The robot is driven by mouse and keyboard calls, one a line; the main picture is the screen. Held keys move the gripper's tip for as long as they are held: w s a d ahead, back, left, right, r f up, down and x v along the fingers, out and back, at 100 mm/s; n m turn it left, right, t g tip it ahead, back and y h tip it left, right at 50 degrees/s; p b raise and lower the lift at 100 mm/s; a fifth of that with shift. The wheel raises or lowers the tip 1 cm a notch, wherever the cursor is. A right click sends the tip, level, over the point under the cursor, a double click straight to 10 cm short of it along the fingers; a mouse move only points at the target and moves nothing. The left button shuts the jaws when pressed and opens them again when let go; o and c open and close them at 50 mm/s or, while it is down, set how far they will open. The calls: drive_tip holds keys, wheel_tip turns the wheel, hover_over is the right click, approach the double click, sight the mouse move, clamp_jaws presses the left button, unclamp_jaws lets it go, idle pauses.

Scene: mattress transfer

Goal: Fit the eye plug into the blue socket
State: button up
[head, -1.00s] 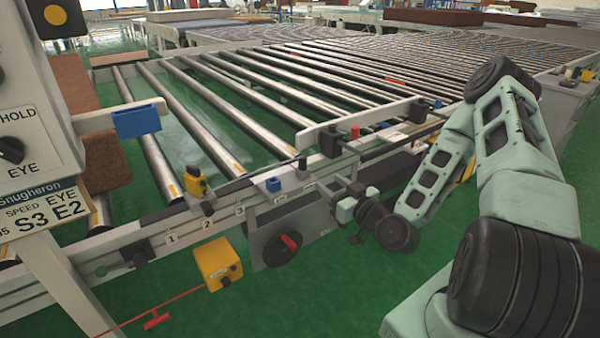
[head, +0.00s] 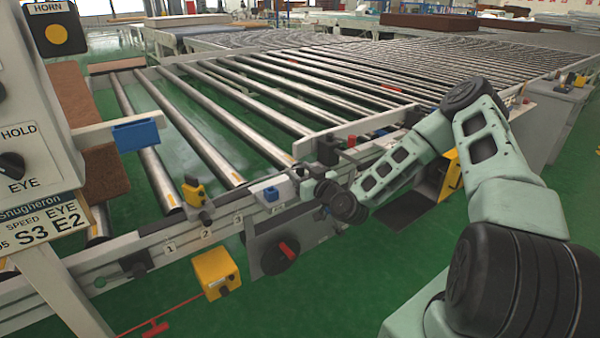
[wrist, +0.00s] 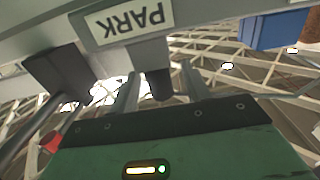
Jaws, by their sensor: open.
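My gripper (head: 308,182) is at the near side rail of the conveyor, by the fixtures. In the wrist view its two grey fingers (wrist: 158,76) are apart. A dark, rounded piece (wrist: 158,86), possibly the eye plug, shows between them, below a grey holder with an upside-down PARK label (wrist: 130,20). I cannot tell whether the fingers touch it. A small blue block (head: 271,193) sits on the rail, left of my gripper. A larger blue box (head: 136,134) is on a grey bar farther left and also shows in the wrist view (wrist: 272,30). Which is the socket is unclear.
A black block (head: 328,149) and a red button (head: 351,141) stand close behind my gripper. A control panel (head: 30,150) stands at left.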

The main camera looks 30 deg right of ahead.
drive_tip(key=shift+w, duration=0.15)
clamp_jaws()
drive_tip(key=shift+r, duration=0.1)
